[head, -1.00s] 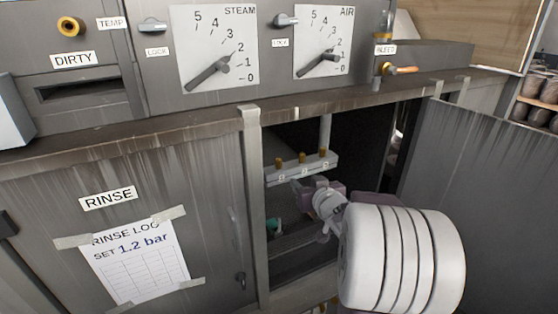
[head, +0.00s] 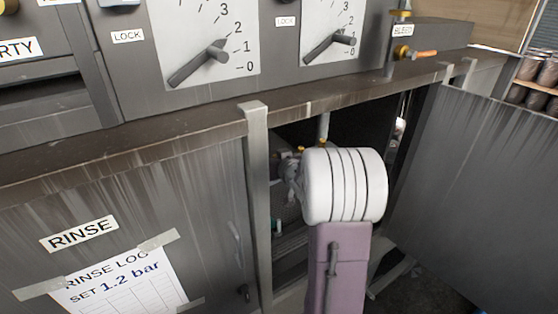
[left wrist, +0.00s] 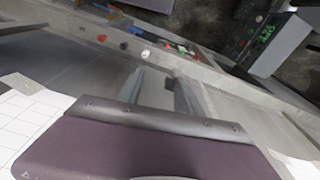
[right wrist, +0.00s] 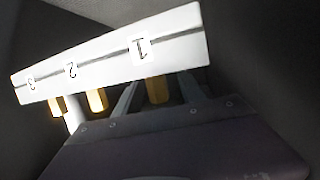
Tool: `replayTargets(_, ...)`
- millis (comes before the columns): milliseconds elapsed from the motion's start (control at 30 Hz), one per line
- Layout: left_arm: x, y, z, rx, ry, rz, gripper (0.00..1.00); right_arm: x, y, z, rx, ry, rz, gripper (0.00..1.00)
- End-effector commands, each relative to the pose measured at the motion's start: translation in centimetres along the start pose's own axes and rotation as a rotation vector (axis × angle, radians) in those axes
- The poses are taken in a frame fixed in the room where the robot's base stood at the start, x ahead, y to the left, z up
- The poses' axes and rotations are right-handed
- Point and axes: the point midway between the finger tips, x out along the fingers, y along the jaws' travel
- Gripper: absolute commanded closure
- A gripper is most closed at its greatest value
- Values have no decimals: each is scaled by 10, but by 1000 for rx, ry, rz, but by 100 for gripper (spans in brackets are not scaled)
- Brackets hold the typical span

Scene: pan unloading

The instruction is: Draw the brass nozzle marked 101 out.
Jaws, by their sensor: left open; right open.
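A white rack bar (right wrist: 100,60) with labels 1, 2 and 3 crosses the right wrist view inside the dark cabinet. Brass nozzles sit in it: one by label 1 (right wrist: 157,90), one by label 2 (right wrist: 97,100), one by label 3 (right wrist: 56,106). I cannot read a 101 on any. My right gripper (right wrist: 158,96) is open, its fingers on either side of the nozzle by label 1; contact is not clear. In the head view my right arm hides most of the rack; a brass top (head: 323,143) shows. My left gripper (left wrist: 157,88) is open and empty.
The cabinet opening has a post (head: 256,200) on its left and an open door (head: 470,190) on its right. The counter edge (head: 200,135) runs above it. The left wrist view shows a green display (left wrist: 266,36) and several small coloured parts.

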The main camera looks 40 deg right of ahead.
Motion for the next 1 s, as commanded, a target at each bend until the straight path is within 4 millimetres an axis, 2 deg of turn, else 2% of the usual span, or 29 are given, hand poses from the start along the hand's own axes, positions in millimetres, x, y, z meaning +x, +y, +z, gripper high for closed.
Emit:
replayTargets(133,-3,0,0,0,0,0,57,13,0,-1,-1,0,0,52)
replayTargets(400,-2,0,0,0,0,0,57,15,0,0,-1,1,0,52)
replayTargets(567,-2,0,0,0,0,0,57,15,0,0,-1,1,0,97)
replayTargets(600,-2,0,0,0,0,0,57,15,0,0,-1,1,0,100)
replayTargets(633,-2,0,0,0,0,0,57,15,0,0,-1,1,0,100)
replayTargets(667,-2,0,0,0,0,0,57,15,0,0,-1,1,0,81)
replayTargets(733,-2,0,0,0,0,0,57,15,0,0,-1,1,0,100)
replayTargets(1000,-4,0,0,0,0,0,57,14,0,-2,-1,2,0,100)
